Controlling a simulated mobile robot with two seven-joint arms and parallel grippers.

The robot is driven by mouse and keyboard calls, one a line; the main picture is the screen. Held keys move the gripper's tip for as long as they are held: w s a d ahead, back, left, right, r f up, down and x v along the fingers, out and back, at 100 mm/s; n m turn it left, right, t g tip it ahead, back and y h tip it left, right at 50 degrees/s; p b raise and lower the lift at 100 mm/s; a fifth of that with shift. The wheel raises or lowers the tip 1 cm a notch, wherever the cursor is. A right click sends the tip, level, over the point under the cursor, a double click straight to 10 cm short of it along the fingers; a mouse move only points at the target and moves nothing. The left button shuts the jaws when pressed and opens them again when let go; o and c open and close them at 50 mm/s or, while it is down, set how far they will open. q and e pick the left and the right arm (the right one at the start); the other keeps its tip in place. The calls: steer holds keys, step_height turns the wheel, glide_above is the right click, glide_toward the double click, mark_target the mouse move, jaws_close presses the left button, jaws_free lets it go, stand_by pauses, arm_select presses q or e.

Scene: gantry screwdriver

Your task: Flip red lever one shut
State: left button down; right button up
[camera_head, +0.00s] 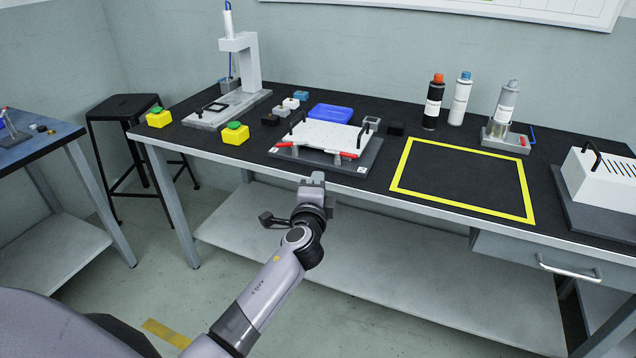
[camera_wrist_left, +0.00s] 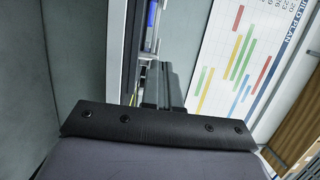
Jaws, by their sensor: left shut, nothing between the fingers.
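A white plate fixture (camera_head: 322,133) with black handles lies on a dark base on the black workbench. Two red levers show along its front edge, a left one (camera_head: 284,145) and a right one (camera_head: 346,154). No label tells me which is lever one. My left gripper (camera_head: 312,178) is shut and empty, in front of the bench edge and just short of the fixture, apart from both levers. In the left wrist view the dark gripper body fills the lower part, and the levers do not show. My right gripper is not in view.
Yellow boxes with green buttons (camera_head: 235,134) and a press stand (camera_head: 240,75) are at the left. A blue tray (camera_head: 331,113) sits behind the fixture. Bottles (camera_head: 433,103) stand at the back right. The yellow-outlined area (camera_head: 465,178) is clear.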

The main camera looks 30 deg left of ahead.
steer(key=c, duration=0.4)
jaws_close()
arm_select(q)
steer(key=s+d+f+n+g+h, duration=0.4)
steer(key=s+f+n, duration=0.2)
steer(key=s+f, duration=0.9)
steer(key=s+d+f+n+g+h, duration=0.1)
steer(key=s+d+n+h, duration=0.1)
steer(key=s, duration=0.6)
steer(key=s+d+f+n+g+h, duration=0.1)
steer(key=s+d+f+n+h, duration=0.1)
steer(key=s+d, duration=0.3)
steer(key=s+n, duration=0.1)
steer(key=s, duration=0.2)
steer(key=shift+s+f+n+g+h, duration=0.2)
steer(key=shift+s+n+g+h, duration=0.05)
steer(key=shift+n+g+h, duration=0.15)
steer(key=shift+a, duration=0.15)
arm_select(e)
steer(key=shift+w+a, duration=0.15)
